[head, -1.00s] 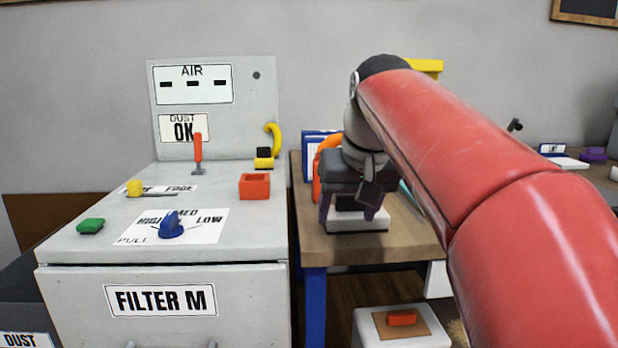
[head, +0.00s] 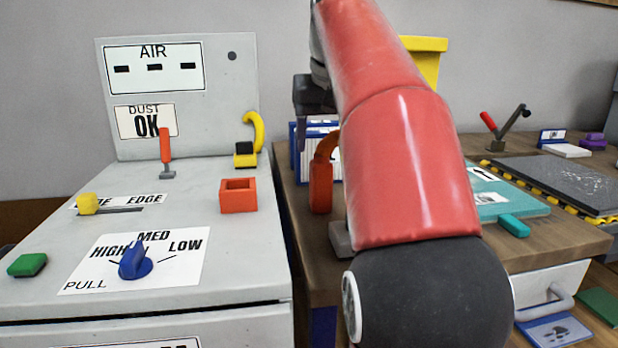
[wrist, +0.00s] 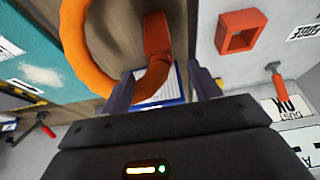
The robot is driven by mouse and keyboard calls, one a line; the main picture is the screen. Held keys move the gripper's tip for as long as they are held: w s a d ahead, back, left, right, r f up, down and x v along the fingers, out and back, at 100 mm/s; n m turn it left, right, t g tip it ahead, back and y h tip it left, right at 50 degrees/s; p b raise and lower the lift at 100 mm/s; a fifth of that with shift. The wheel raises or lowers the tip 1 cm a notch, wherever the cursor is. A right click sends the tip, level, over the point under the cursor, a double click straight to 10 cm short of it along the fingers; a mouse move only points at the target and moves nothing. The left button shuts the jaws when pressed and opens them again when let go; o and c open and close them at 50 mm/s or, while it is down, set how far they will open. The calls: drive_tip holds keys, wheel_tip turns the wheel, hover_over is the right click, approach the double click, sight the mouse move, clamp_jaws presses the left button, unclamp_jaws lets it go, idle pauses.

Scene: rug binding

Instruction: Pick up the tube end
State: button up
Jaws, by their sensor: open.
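A curved orange tube (wrist: 78,45) loops across the upper left of the wrist view, with a red-orange block-like end piece (wrist: 157,38). In the head view the red-orange piece (head: 320,188) stands on the wooden table, with the orange curve (head: 327,147) above it, partly behind my arm. My gripper (wrist: 163,84) is open; its two dark purple fingers show on either side of the lower part of the loop. I cannot tell how far the tube is from the fingers. In the head view my gripper (head: 303,130) is mostly hidden behind my red arm.
The grey machine (head: 60,210) on the left carries a red open box (head: 238,195), a blue knob (head: 135,262), a red lever (head: 166,150) and a yellow curved tube (head: 256,130). A blue-and-white binder (head: 298,150) stands behind. A teal mat (head: 500,195) lies right.

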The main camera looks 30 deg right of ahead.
sight(321, 161)
drive_tip(key=b+x, duration=0.2)
drive_tip(key=x, duration=0.5)
drive_tip(key=shift+a+f, duration=0.1)
drive_tip(key=shift+f, duration=0.3)
drive_tip(key=shift+c, duration=0.3)
drive_tip(key=c, duration=1.1)
drive_tip(key=shift+r, duration=0.2)
